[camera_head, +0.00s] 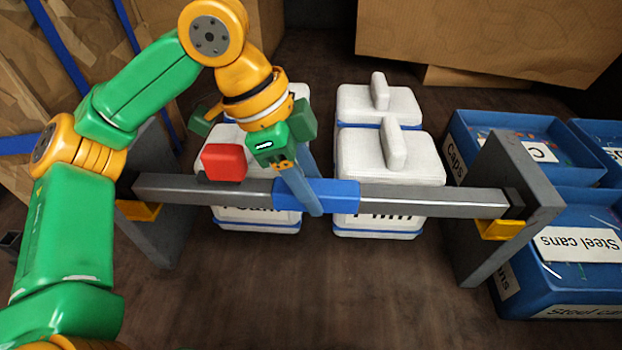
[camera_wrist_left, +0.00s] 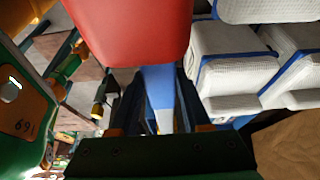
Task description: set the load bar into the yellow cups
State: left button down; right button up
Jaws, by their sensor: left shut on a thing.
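The load bar (camera_head: 430,198) is a long grey bar with a blue middle section, lying nearly level across the head view. My left gripper (camera_head: 309,195) is shut on the blue section, which also shows between its fingers in the left wrist view (camera_wrist_left: 159,86). A red block (camera_head: 223,162) sits on the bar's left half and looms large in the left wrist view (camera_wrist_left: 130,25). The left yellow cup (camera_head: 139,210) and right yellow cup (camera_head: 498,229) are on grey stands, just below the bar's dark ends. Whether the ends touch the cups is unclear. My right gripper is out of view.
White lidded boxes (camera_head: 385,158) stand behind and below the bar. Blue bins (camera_head: 527,290) with "Steel cans" labels are at the right, close to the right stand (camera_head: 512,190). Cardboard (camera_head: 490,35) lies at the back. The floor in front is clear.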

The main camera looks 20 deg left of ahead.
pick_arm(q)
jog(key=shift+f+b, duration=0.55)
jog(key=shift+f, duration=0.4)
jog(key=c, duration=0.5)
grip_release()
jog(key=shift+r, duration=0.1)
jog(key=shift+o, duration=1.1)
jog(key=shift+s, duration=0.15)
